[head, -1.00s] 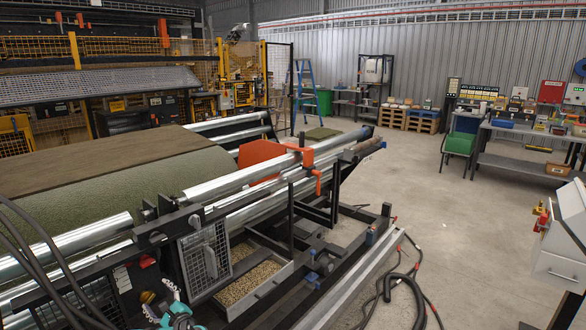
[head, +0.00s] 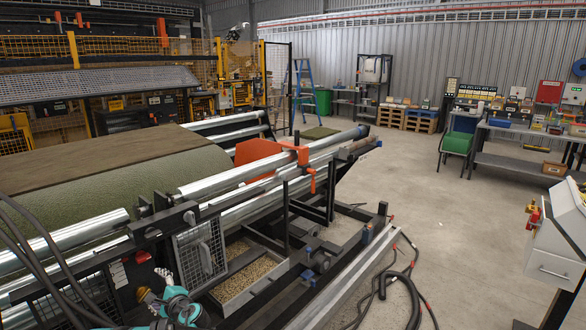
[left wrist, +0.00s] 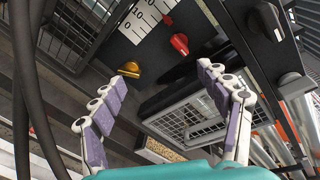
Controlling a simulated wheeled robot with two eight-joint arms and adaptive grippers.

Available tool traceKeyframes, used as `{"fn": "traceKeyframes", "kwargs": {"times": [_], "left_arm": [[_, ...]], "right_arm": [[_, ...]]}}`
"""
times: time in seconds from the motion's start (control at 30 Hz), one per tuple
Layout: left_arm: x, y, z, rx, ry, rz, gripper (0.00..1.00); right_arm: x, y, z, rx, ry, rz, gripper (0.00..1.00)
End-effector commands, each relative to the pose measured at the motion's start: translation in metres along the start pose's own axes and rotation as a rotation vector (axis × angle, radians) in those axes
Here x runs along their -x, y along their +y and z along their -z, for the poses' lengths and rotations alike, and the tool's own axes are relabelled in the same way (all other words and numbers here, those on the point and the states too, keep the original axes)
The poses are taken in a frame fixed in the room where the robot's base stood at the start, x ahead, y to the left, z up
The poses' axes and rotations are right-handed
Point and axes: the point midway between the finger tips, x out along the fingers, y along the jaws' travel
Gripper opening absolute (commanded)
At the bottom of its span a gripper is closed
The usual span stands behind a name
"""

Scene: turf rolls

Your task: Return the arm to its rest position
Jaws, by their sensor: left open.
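My left gripper (head: 165,277) shows at the bottom left of the head view, with pale fingers and a teal body. It is beside the control box at the near end of the roll machine. In the left wrist view its two purple-padded fingers (left wrist: 162,74) are spread apart with nothing between them. The fingers look clear of the knobs, but the exact gap cannot be told. My right gripper is out of view.
The machine's mesh guard (head: 202,252) and metal rollers (head: 240,178) stand close to the left arm. A tray of pellets (head: 247,278) lies inside the frame. Black hoses (head: 398,285) lie on the floor at the right. The concrete floor (head: 440,215) beyond is open.

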Motion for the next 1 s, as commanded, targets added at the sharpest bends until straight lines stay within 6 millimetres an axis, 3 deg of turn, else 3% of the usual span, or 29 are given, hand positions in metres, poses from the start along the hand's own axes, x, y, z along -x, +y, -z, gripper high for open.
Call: {"fn": "traceKeyframes", "kwargs": {"times": [0.17, 0.37, 0.57, 0.8, 1.0], "left_arm": [[0.055, -0.015, -0.024, 0.252, 0.085, -0.111, 0.76], [0.135, -0.01, -0.047, 0.575, 0.181, -0.286, 0.76], [0.224, 0.015, -0.061, 0.878, 0.256, -0.491, 0.76], [0.332, 0.065, -0.064, 1.206, 0.314, -0.773, 0.76], [0.396, 0.101, -0.059, 1.39, 0.33, -0.972, 0.76]], "right_arm": [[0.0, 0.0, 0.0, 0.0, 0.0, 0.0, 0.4], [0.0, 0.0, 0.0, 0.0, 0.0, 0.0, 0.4], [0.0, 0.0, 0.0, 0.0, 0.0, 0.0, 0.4], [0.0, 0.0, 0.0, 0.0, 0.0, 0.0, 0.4], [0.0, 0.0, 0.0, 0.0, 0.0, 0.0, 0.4]]}}
